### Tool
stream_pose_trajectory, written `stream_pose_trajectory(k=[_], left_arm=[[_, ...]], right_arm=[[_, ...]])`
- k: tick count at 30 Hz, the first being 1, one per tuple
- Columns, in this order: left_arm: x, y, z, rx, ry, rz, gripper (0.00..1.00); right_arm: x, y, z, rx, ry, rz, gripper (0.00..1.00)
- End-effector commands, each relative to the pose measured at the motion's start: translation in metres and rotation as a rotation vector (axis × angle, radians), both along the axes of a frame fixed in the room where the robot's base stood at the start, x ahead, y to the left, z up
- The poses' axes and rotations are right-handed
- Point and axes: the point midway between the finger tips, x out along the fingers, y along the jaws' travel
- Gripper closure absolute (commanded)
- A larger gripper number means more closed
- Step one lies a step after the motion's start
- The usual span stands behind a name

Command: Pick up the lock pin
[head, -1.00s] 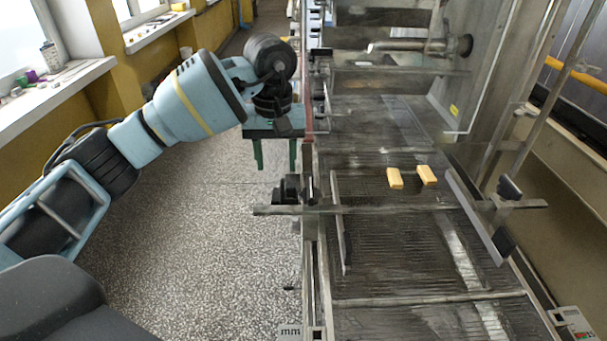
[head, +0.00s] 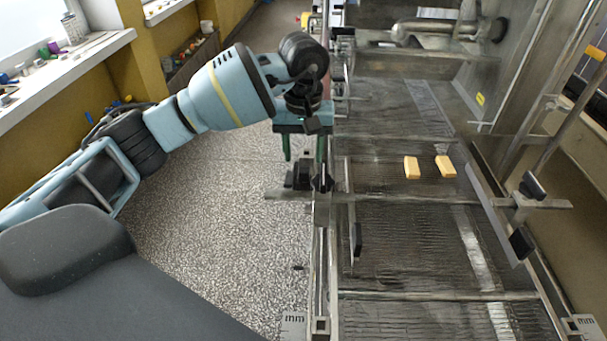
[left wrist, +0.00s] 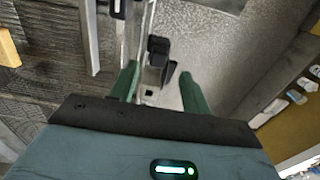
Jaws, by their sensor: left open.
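A black clamp block (head: 303,176) sits on the cross rod at the left rail of the machine. It also shows in the left wrist view (left wrist: 158,52). I cannot tell which small part there is the lock pin. A small dark piece (left wrist: 148,93) shows between my fingers in the left wrist view, too small to name. My left gripper (head: 304,146) has two green fingers, spread apart and pointing down, and looks empty. In the head view it is just above the clamp block in the picture. The fingers also show in the left wrist view (left wrist: 160,88). My right gripper is not seen.
The mesh belt (head: 410,240) fills the right half, with two yellow bars (head: 411,168) (head: 446,166) on it. Black-ended clamps (head: 531,186) stand on the right side. Speckled floor (head: 230,200) lies open left of the machine. A window sill (head: 70,60) runs along the left wall.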

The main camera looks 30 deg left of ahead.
Motion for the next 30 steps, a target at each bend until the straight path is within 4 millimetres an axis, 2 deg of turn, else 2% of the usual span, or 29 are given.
stream_pose_trajectory(k=[4, 9, 17, 20, 28, 30], left_arm=[[-0.003, -0.004, -0.017, 0.0, -0.002, 0.0, 0.53], [-0.002, -0.004, -0.036, 0.0, -0.001, 0.0, 0.53], [-0.002, -0.003, -0.039, 0.001, -0.002, -0.001, 0.53], [-0.002, -0.003, -0.039, 0.001, -0.002, -0.001, 0.63], [-0.002, -0.003, -0.038, 0.001, -0.002, -0.001, 0.99], [-0.002, -0.003, -0.038, 0.0, -0.002, -0.001, 1.0]], right_arm=[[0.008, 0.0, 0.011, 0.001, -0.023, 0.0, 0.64], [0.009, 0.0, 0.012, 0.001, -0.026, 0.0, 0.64], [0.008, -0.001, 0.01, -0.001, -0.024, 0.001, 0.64], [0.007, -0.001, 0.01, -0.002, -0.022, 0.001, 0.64], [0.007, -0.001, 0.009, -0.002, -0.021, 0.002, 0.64], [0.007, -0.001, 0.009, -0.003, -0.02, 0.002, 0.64]])
